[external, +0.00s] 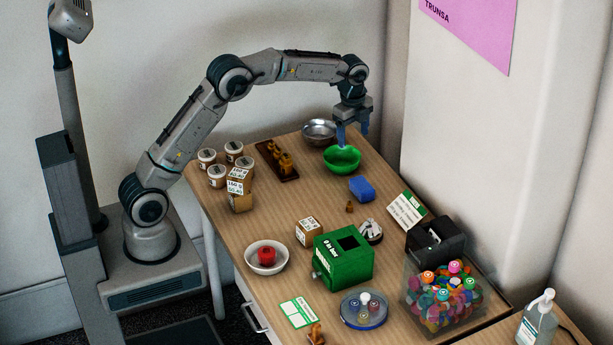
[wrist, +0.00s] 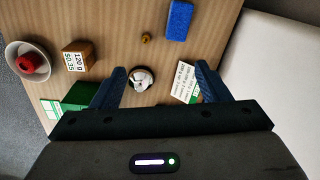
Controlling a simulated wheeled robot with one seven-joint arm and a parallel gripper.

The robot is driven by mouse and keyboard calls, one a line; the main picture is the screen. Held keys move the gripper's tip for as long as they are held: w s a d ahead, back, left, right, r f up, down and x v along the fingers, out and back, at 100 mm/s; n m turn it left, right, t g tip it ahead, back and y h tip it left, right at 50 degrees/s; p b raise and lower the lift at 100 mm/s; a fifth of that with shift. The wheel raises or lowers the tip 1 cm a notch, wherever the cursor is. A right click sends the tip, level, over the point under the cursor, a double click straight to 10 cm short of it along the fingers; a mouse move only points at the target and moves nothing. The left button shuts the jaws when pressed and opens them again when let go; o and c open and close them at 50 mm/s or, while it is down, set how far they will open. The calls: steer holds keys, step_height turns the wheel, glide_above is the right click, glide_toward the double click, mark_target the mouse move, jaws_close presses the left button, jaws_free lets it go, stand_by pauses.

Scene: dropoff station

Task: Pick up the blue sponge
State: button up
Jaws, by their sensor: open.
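The blue sponge (external: 362,189) lies flat on the wooden table in the external view, in front of and slightly right of a green bowl (external: 342,159). It also shows in the wrist view near the top, right of centre (wrist: 179,20). My gripper (external: 353,138) is open and empty, above the green bowl in the external view, up and to the left of the sponge. In the wrist view its two blue fingers (wrist: 160,85) point up the picture, with the sponge beyond their tips and apart from them.
A small brown piece (external: 349,207) sits just in front of the sponge. A metal bowl (external: 319,131) stands behind the green bowl. A green box (external: 343,257), a card (external: 406,210) and a bin of colourful pieces (external: 443,285) stand nearer the front.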

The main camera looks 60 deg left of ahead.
steer(key=w+a+f+m, duration=0.1)
steer(key=w+f+m, duration=0.2)
steer(key=w+f, duration=0.35)
glide_above(362, 184)
steer(key=shift+g, duration=0.3)
steer(key=f, duration=1)
steer(key=shift+d, duration=0.4)
steer(key=shift+a+f+p, duration=0.2)
steer(key=shift+a+f, duration=0.05)
steer(key=shift+f, duration=1.1)
steer(key=shift+a+f+p, duration=0.2)
steer(key=shift+f, duration=1.15)
steer(key=c, duration=1)
